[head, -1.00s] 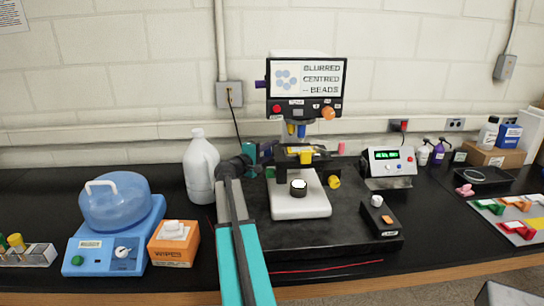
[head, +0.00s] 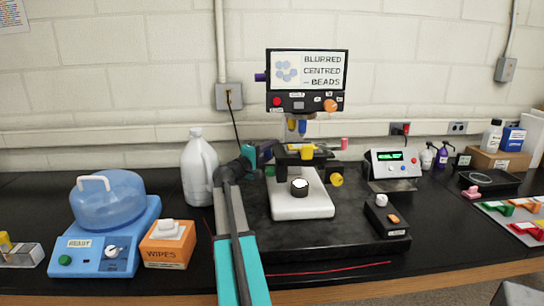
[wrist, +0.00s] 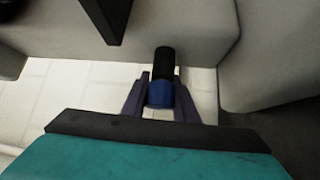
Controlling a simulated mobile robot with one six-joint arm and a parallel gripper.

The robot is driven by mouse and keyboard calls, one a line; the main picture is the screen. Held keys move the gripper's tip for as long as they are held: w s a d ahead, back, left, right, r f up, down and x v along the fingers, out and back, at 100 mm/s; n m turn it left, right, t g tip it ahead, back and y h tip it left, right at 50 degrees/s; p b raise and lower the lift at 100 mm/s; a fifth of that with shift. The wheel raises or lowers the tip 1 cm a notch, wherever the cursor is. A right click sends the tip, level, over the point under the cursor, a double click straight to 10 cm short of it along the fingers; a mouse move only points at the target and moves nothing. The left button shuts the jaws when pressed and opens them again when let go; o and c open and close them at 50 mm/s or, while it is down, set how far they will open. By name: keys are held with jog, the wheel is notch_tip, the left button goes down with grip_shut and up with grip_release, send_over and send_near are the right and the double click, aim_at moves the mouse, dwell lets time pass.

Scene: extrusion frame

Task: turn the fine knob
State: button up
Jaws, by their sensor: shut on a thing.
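The microscope (head: 303,203) stands on a dark slab, and its screen (head: 309,75) reads "BLURRED CENTRED - BEADS". My gripper (wrist: 160,92) is shut around a short blue knob (wrist: 160,95) that sits on a black cylinder, seen in the wrist view. No label shows on this knob, so I cannot read whether it is the fine one. In the head view my gripper (head: 268,153) reaches the left side of the microscope at stage height, and its fingertips and the held knob are hard to make out. A yellow knob (head: 337,180) shows on the microscope's right side.
A white jug (head: 199,170) stands close to the left of my arm. A wipes box (head: 168,246) and a blue device with a domed lid (head: 108,225) are further left. A small control box (head: 386,217) and a grey box with a green display (head: 395,162) are to the right.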

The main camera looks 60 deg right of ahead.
dwell(0.3)
jog(key=o, duration=1.1)
jog(key=shift+c, duration=0.2)
jog(key=shift+a, duration=0.1)
jog(key=b+v, duration=0.2)
jog(key=v, duration=1.1)
jog(key=shift+a+b, duration=0.3)
